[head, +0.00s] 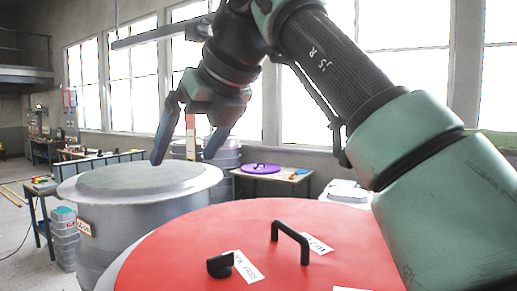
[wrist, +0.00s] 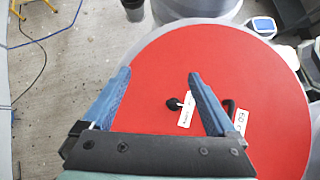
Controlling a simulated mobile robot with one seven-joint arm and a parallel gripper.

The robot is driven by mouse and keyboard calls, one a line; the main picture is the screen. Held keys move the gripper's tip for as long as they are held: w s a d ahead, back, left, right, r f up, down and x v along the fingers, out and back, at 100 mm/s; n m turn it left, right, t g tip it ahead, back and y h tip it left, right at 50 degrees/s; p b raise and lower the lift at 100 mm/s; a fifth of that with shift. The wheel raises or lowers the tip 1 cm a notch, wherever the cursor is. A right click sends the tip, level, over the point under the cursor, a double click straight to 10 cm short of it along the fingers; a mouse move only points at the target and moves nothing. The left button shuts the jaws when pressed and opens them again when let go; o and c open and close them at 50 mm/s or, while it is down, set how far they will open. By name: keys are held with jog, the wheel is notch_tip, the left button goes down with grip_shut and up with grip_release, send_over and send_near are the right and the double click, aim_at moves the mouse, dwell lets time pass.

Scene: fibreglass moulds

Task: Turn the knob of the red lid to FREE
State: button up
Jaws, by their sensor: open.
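The red lid (head: 180,251) lies flat and fills the lower middle of the head view; the wrist view shows it (wrist: 200,60) from above as a large disc. A small black knob (head: 220,265) stands on it beside a white label (head: 247,267); the lettering is too small to read surely. In the wrist view the knob (wrist: 173,104) shows between the fingers, nearer the right one. A black handle (head: 291,240) stands to the knob's right, with another label. My gripper (head: 185,160) is open and empty, pointing down, well above the lid and apart from the knob.
A grey round mould (head: 150,225) with a grey lid stands left behind the red lid. A table (head: 290,185) with a purple disc (head: 260,168) is farther back. Space above the red lid is clear.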

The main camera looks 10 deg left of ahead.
aim_at(221, 256)
jog(key=d+f+m+g+h, duration=0.1)
jog(key=d+f+g+h, duration=0.1)
jog(key=d+f+h, duration=0.35)
jog(key=shift+y, duration=0.75)
jog(key=p+x, duration=0.1)
jog(key=x, duration=0.3)
jog(key=d+p+x, duration=0.1)
jog(key=p+x, duration=0.1)
jog(key=x, duration=0.2)
jog(key=p+x, duration=0.2)
jog(key=x, duration=0.2)
jog(key=shift+s+d+f, duration=0.15)
jog(key=shift+s+f, duration=0.05)
jog(key=shift+f, duration=0.15)
jog(key=c, duration=1.4)
jog(key=shift+o, duration=0.2)
